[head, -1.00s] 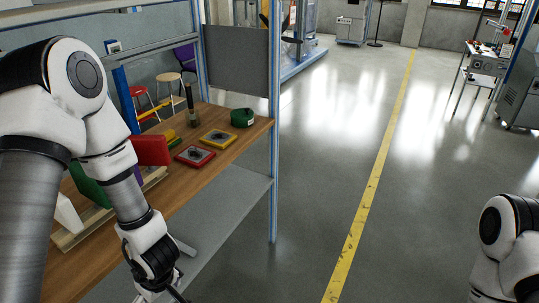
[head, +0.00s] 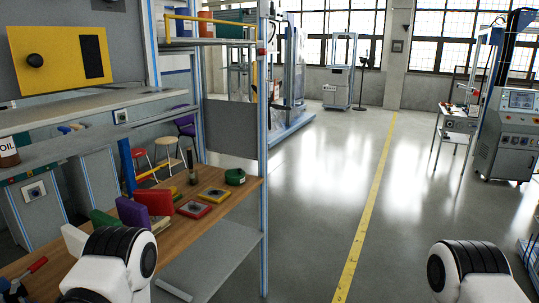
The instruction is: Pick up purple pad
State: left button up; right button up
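The purple pad (head: 132,212) stands on edge in the row of pads on the wooden workbench at the left. A red pad (head: 156,201) stands just behind it to the right, and a green pad (head: 103,219) stands on its near left side. My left arm shows at the lower left in front of the bench, partly covering the lower part of the row. My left gripper is not visible. My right arm shows at the lower right over the floor, and its gripper is also out of view.
A blue upright frame post (head: 264,150) borders the bench. The floor (head: 320,200) to the right is open.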

aim_at(133, 214)
jog(key=i+l+u, duration=0.15)
jog(key=u, duration=0.7)
jog(key=i+l+u, duration=0.2)
jog(key=l, duration=0.25)
jog(key=i+l+u, duration=0.2)
jog(key=l, duration=0.25)
jog(key=i+l+u, duration=0.15)
jog(key=l, duration=0.35)
jog(key=l+u, duration=0.2)
jog(key=l, duration=0.3)
jog(key=i+l+u, duration=0.2)
jog(key=l, duration=0.3)
jog(key=k, duration=0.1)
